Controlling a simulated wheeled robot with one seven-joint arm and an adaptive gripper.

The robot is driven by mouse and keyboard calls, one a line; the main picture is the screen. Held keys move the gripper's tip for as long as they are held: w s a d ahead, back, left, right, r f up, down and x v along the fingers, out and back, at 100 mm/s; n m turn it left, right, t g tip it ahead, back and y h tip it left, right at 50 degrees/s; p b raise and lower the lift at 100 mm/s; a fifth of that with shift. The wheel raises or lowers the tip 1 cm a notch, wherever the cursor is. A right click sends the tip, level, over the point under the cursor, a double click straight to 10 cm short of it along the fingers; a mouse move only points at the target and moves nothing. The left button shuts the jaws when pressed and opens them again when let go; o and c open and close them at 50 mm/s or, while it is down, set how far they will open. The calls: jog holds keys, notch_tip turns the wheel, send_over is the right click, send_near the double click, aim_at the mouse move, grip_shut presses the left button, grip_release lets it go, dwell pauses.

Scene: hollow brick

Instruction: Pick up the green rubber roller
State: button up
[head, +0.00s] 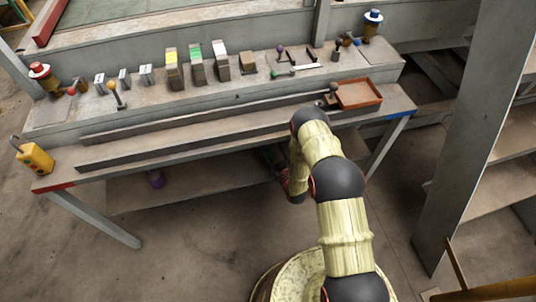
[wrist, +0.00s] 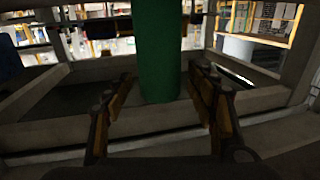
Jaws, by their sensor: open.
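The green rubber roller (wrist: 160,45) is an upright dark green cylinder in the middle of the wrist view, its top cut off by the picture edge. My gripper (wrist: 164,84) is open, with one finger to the left and one to the right of the roller's lower part. Gaps show on both sides, and I cannot tell how deep the roller sits between the fingers. In the head view my arm reaches down under the front of the workbench, and its end is mostly hidden there. A small dark green patch (head: 268,154) shows beside it, possibly the roller.
A grey post (head: 470,130) stands at the right.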

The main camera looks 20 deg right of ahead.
jog(key=shift+c, duration=1.4)
jog(key=c, duration=1.1)
jog(key=shift+r, duration=0.1)
grip_shut()
